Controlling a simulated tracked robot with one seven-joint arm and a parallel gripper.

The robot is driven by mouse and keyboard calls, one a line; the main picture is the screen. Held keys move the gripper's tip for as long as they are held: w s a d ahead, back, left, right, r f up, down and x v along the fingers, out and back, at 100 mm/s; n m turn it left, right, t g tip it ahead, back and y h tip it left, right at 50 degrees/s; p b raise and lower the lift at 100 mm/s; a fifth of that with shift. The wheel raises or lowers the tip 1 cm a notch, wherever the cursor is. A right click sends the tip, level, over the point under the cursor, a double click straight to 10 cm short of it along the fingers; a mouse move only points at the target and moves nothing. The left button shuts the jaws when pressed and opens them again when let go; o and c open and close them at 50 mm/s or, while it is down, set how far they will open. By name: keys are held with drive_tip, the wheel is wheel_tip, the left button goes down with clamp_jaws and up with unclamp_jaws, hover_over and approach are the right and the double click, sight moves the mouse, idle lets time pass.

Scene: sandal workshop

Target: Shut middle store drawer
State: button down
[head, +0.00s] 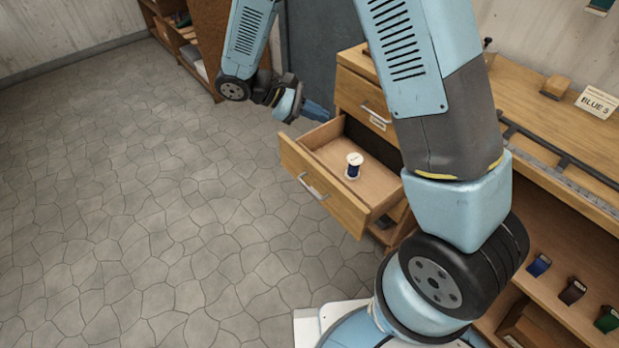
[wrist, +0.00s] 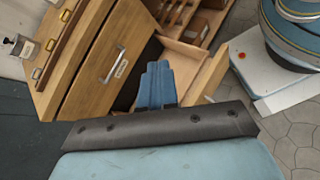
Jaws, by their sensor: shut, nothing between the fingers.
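The middle store drawer (head: 318,190) is pulled far out of the wooden cabinet (head: 357,88). Its front with a metal handle faces lower left in the head view. A spool (head: 353,165) with a dark blue band stands upright inside it. The open drawer (wrist: 207,78) also shows in the wrist view, partly behind my fingers. My gripper (head: 320,112) is shut and empty, at the drawer's far side near the cabinet front. Its blue fingers (wrist: 157,68) point toward the drawer in the wrist view. Whether they touch it I cannot tell.
The drawer above is closed, with a handle (head: 376,115) and label. A workbench (head: 530,100) with a "BLUE 5" card (head: 597,103) runs along the right. Shelves below hold small coloured items (head: 572,291). The stone floor (head: 150,200) to the left is clear.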

drive_tip(key=a+f+n+t+h, duration=0.35)
drive_tip(key=a+f+n, duration=0.35)
drive_tip(key=f, duration=0.6)
drive_tip(key=n+t, duration=0.5)
drive_tip(key=t, duration=0.2)
approach(317, 173)
drive_tip(key=x, duration=0.6)
drive_tip(key=shift+w+d, duration=0.3)
drive_tip(key=shift+d, duration=0.1)
drive_tip(key=shift+w+d, duration=0.15)
